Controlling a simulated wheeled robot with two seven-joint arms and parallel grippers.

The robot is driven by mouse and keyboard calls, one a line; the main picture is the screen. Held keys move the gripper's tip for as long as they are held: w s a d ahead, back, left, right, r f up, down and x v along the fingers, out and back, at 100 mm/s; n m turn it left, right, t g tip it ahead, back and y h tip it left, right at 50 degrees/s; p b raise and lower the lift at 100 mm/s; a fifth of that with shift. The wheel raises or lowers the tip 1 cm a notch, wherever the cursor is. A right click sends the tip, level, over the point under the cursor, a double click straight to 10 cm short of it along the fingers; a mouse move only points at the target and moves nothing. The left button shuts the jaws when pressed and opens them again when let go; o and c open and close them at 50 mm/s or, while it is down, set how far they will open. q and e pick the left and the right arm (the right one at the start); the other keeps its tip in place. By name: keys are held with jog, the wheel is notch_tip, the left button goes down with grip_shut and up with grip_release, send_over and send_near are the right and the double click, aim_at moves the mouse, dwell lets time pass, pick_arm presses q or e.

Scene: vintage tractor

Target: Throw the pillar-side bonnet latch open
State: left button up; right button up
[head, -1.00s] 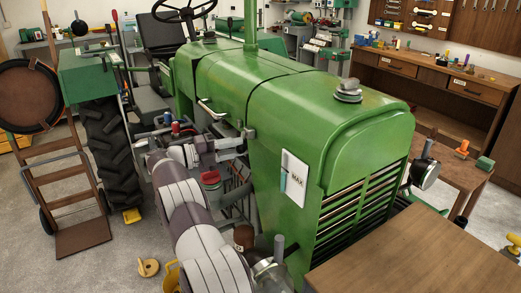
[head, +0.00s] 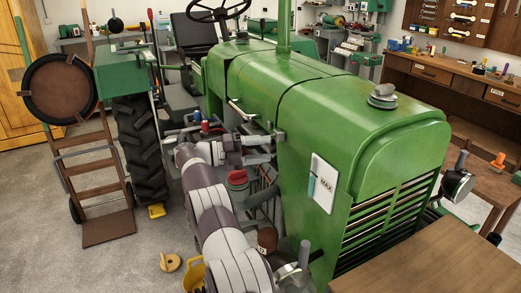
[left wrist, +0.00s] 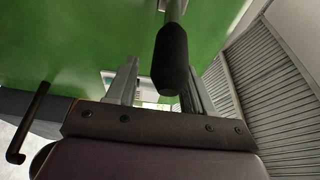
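The green bonnet (head: 300,130) fills the middle of the head view. A pale lever handle (head: 240,109) sticks out from its side. My left gripper (head: 276,143) is against the bonnet's side, right of and below that handle. In the left wrist view my left gripper (left wrist: 160,92) is open, with its two grey fingers apart. A dark round-ended grip (left wrist: 173,58) hangs from the green panel between the fingers, overlapping the right one; contact cannot be told. A second dark bent lever (left wrist: 29,122) is at the left there. Which one is the pillar-side latch is unclear. My right gripper is out of view.
A brown table (head: 430,265) stands at the front right, close to the grille (head: 388,222). A hand truck (head: 102,185) stands at the left.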

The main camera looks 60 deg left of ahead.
pick_arm(q)
jog(key=p+v, duration=0.1)
jog(key=v, duration=0.6)
jog(key=shift+s, duration=0.25)
dwell(0.5)
